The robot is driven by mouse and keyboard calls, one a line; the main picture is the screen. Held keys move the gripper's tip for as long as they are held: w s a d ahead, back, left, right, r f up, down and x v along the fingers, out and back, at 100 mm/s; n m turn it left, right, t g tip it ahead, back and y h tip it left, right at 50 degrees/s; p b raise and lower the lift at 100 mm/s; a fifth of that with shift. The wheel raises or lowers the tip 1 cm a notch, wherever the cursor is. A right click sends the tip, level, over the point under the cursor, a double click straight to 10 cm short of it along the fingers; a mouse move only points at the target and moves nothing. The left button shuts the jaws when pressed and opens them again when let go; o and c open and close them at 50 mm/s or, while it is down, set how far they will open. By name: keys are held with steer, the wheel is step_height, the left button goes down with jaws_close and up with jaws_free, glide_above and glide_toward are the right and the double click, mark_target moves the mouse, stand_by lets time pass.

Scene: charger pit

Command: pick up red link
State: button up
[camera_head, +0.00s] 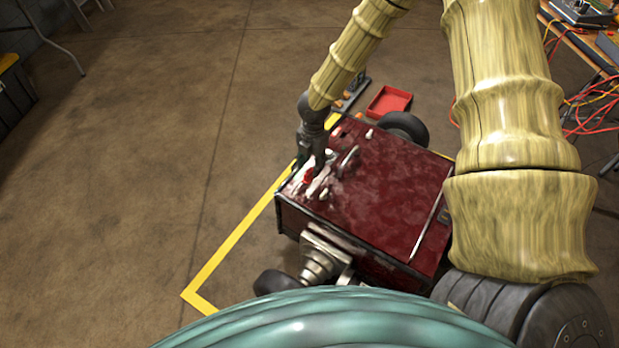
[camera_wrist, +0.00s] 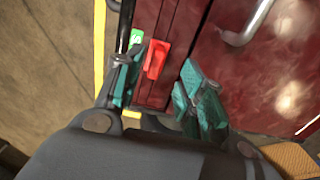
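The red link (camera_wrist: 157,58) lies on the dark red top of the wheeled machine (camera_head: 385,205), near its edge. In the wrist view it shows between the teal fingers of my gripper (camera_wrist: 160,70), closer to the left finger. The fingers are apart with nothing held between them. In the head view my gripper (camera_head: 315,165) points down over the machine's left part, and a small red piece (camera_head: 309,176) shows beside it. I cannot tell the exact height of the fingers above the link.
A green tag (camera_wrist: 136,38) sits left of the link, and a metal handle (camera_wrist: 245,25) rises to its right. A red tray (camera_head: 389,102) lies on the floor behind the machine. A yellow floor line (camera_head: 235,237) runs along the left. A cabled table (camera_head: 580,40) stands back right.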

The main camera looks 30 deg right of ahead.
mark_target(309, 172)
steer(key=f, duration=0.1)
steer(key=f+b, duration=0.1)
steer(key=f, duration=0.1)
steer(key=f+b, duration=0.1)
steer(key=shift+w+a+f, duration=0.2)
steer(key=shift+w+f, duration=0.05)
steer(key=shift+f, duration=0.15)
jaws_close()
